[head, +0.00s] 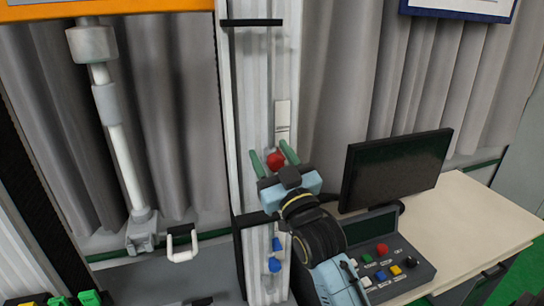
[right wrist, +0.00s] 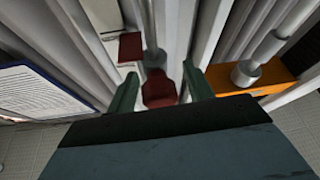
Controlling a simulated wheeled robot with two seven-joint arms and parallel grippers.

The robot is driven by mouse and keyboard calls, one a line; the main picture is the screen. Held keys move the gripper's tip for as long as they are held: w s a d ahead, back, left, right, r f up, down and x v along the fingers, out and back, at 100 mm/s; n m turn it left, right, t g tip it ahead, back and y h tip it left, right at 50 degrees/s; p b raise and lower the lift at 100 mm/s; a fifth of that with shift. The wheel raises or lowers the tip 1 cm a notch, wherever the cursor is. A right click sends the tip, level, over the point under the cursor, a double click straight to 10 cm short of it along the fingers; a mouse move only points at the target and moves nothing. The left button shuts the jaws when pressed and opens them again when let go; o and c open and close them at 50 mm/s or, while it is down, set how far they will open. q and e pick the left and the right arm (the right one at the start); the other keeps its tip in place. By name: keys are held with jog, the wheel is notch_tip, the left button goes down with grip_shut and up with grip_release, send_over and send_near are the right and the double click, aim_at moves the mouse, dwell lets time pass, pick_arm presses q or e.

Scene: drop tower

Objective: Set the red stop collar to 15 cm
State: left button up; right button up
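The red knob (head: 275,161), which appears to belong to the stop collar, is on the front of the pale vertical rail (head: 252,90) in the head view. In the right wrist view the red knob (right wrist: 158,93) has a faceted face and sits between the fingers. My right gripper (head: 272,160) is open, with one green finger on each side of the knob. Gaps show between knob and fingers in the right wrist view. The collar body is mostly hidden, and no scale reading is legible. My left gripper is not in view.
Blue knobs (head: 275,265) are lower on the rail. A control box (head: 385,268) with coloured buttons and a dark monitor (head: 394,170) stand on the desk (head: 475,215) at right. A dark bracket (head: 250,22) juts from the rail above.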

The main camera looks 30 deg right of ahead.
jog(key=b+v, duration=0.2)
jog(key=v, duration=1.1)
jog(key=shift+s+b, duration=0.2)
jog(key=shift+b, duration=0.2)
jog(key=shift+f, duration=0.1)
